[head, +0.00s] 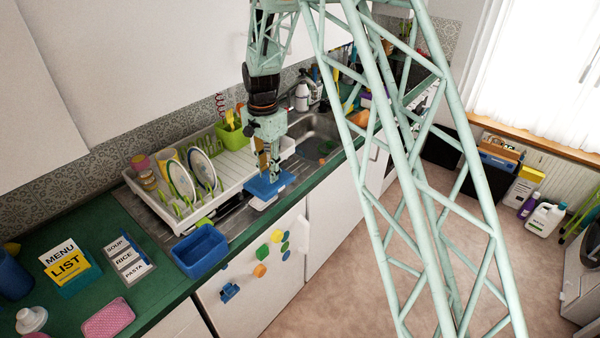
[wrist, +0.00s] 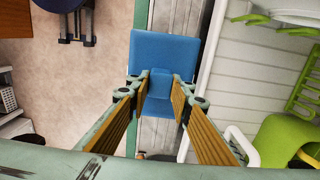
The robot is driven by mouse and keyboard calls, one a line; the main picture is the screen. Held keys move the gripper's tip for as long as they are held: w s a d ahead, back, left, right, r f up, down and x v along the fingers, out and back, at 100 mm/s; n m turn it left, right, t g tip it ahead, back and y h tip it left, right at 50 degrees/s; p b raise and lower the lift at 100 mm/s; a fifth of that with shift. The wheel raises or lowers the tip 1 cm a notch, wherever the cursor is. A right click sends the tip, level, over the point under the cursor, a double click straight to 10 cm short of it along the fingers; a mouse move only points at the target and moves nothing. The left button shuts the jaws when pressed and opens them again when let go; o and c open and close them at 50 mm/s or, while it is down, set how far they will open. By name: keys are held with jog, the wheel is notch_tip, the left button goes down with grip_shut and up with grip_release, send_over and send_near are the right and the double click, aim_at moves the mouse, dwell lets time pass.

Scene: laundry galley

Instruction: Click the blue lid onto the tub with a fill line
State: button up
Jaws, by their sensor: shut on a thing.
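My gripper (head: 267,176) is shut on the blue lid (head: 270,187), above the front edge of the sink unit. In the wrist view the ribbed yellow finger pads of my gripper (wrist: 160,90) pinch a raised block on the blue lid (wrist: 165,50). A white tub-like thing (head: 263,204) shows just under the lid in the head view, mostly covered by it. I cannot tell whether lid and tub touch. No fill line is readable. An open blue tub (head: 201,250) stands on the counter, nearer and to the left.
A white dish rack (head: 160,205) with plates and a lime-green caddy (head: 232,136) stands behind and left of my gripper. Another white container edge (head: 287,147) shows by the sink (head: 318,130). A list box (head: 68,265) and pink sponge (head: 108,318) lie on the green counter.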

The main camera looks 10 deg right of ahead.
jog(key=s+a+b, duration=0.3)
jog(key=s+a, duration=1.8)
jog(key=a, duration=0.2)
jog(key=shift+a+r+b, duration=0.3)
jog(key=shift+a+r, duration=0.1)
jog(key=shift+f+b, duration=0.7)
jog(key=shift+f, duration=0.4)
dwell(2.4)
jog(key=o, duration=1)
jog(key=shift+o, duration=0.2)
jog(key=shift+r, duration=0.2)
notch_tip(320, 180, up, 12)
jog(key=shift+f, duration=0.15)
